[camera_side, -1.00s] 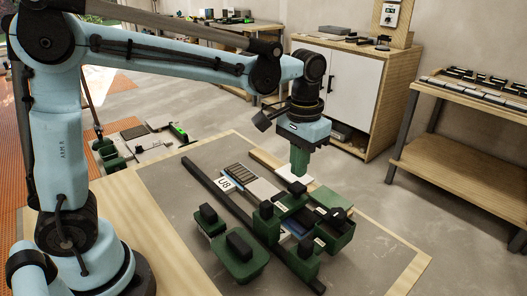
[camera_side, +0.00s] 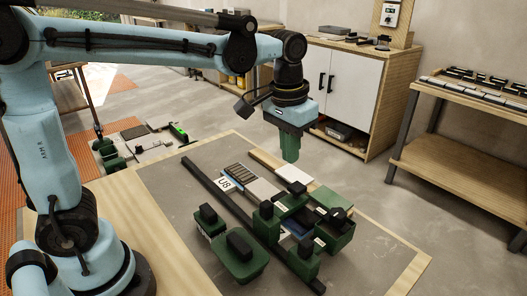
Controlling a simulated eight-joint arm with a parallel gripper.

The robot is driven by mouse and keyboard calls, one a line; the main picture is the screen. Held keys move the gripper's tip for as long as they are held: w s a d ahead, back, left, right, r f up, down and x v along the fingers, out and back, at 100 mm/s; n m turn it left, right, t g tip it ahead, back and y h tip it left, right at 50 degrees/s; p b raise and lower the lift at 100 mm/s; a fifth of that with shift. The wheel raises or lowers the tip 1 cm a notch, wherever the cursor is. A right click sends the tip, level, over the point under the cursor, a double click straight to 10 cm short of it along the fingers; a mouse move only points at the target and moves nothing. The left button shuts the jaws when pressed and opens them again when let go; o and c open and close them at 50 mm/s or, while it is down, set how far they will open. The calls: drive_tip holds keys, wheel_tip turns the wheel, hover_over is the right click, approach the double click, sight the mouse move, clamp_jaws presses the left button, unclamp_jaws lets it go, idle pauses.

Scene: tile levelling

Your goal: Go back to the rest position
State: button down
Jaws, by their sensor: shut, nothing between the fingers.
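My gripper (camera_side: 290,155) has green fingers that point down and are shut with nothing between them. It hangs in the air above the far part of the grey work mat, over the fixture. Below it, on the mat (camera_side: 165,200), is the tile fixture with green blocks (camera_side: 267,222), a row of grey strips (camera_side: 240,175) and a white tile (camera_side: 293,174) on its far side.
A green block with black knobs (camera_side: 238,255) stands at the mat's front. A long dark rail (camera_side: 215,190) runs across the mat. A white cabinet (camera_side: 350,85) stands behind, and a wooden shelf (camera_side: 455,170) at the right. The mat's left part is clear.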

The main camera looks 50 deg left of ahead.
drive_tip(key=s+a+f+t, duration=0.4)
drive_tip(key=s+a+t, duration=0.2)
drive_tip(key=s, duration=0.3)
drive_tip(key=shift+a, duration=0.15)
